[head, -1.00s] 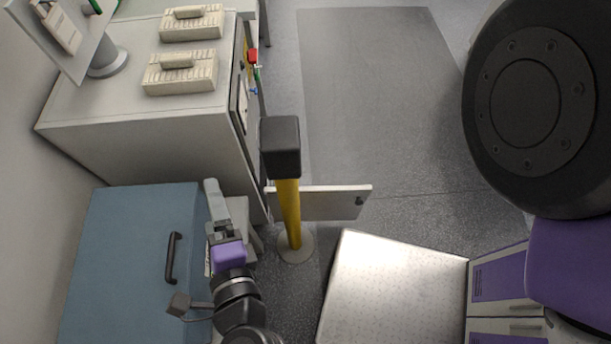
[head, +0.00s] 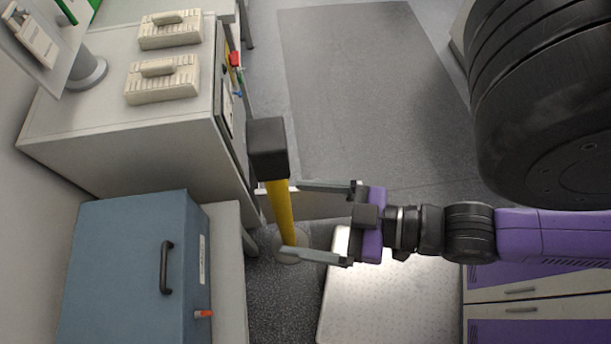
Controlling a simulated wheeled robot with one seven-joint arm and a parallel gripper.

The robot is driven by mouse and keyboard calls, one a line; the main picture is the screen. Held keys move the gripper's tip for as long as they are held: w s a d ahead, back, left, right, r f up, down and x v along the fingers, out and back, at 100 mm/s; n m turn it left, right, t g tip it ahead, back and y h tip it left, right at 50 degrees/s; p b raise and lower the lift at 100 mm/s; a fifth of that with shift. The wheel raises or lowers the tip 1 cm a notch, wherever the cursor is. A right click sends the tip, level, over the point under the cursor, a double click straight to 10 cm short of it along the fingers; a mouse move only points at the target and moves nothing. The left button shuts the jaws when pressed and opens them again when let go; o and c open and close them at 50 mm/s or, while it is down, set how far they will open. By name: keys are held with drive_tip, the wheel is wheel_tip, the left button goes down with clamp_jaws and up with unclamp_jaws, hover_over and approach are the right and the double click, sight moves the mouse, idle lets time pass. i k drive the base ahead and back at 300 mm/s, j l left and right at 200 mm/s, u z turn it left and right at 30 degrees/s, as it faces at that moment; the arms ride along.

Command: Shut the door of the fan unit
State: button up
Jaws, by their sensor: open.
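A pale door panel (head: 318,208) stands open, sticking out to the right from the front of the large off-white cabinet (head: 125,150). I take this cabinet as the fan unit, but no label is readable. The panel is partly hidden by a yellow post and my upper finger. My gripper (head: 291,218) reaches in from the right, fingers spread and pointing left. In the picture the panel shows between and behind the fingers; I cannot tell whether they touch it. Nothing is held.
The yellow post (head: 280,212) with a black cap stands just left of my fingertips. A blue box (head: 125,270) with a dark handle is at lower left. A bright metal plate (head: 385,310) lies below my gripper. Open floor (head: 370,90) stretches behind.

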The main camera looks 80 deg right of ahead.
sight(306, 205)
drive_tip(key=k+l+z, duration=0.1)
drive_tip(key=k, duration=0.4)
drive_tip(key=k+l+z, duration=0.1)
drive_tip(key=k+l, duration=0.25)
drive_tip(key=k, duration=0.15)
drive_tip(key=k+l+z, duration=0.15)
drive_tip(key=k, duration=0.3)
drive_tip(key=l, duration=0.1)
